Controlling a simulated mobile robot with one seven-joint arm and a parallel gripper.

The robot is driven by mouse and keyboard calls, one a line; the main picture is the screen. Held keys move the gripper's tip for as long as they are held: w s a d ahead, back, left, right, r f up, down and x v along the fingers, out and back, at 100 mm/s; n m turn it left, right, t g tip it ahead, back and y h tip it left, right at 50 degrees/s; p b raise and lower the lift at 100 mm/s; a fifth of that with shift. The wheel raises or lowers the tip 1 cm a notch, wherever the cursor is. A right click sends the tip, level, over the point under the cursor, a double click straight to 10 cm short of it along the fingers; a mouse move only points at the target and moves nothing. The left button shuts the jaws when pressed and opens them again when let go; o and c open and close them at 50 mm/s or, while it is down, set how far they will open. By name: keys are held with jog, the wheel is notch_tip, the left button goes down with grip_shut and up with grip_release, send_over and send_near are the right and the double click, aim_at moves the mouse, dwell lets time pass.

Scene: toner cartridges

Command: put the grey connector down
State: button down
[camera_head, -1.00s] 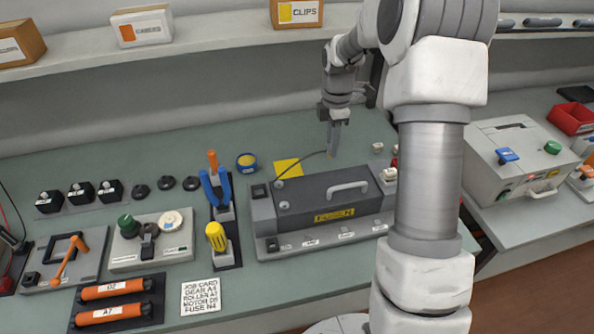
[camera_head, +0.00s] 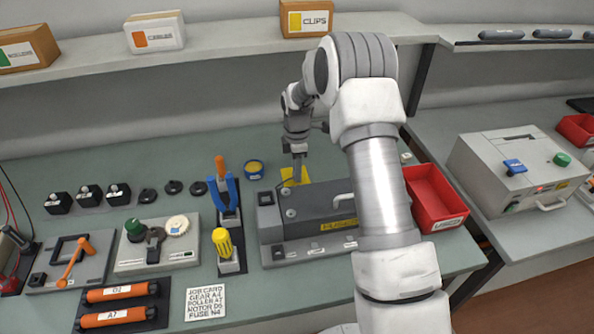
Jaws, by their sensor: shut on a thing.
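I cannot tell whether the connector touches the yellow square. My arm covers the right part of the machine and some of its handle.
A red bin (camera_head: 436,205) stands right of my arm. A yellow-topped round tin (camera_head: 253,168) is close left of my gripper. The shelf (camera_head: 230,55) runs above.

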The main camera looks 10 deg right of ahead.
jog(key=shift+f, duration=0.2)
jog(key=shift+f, duration=0.1)
jog(key=c, duration=0.7)
grip_release()
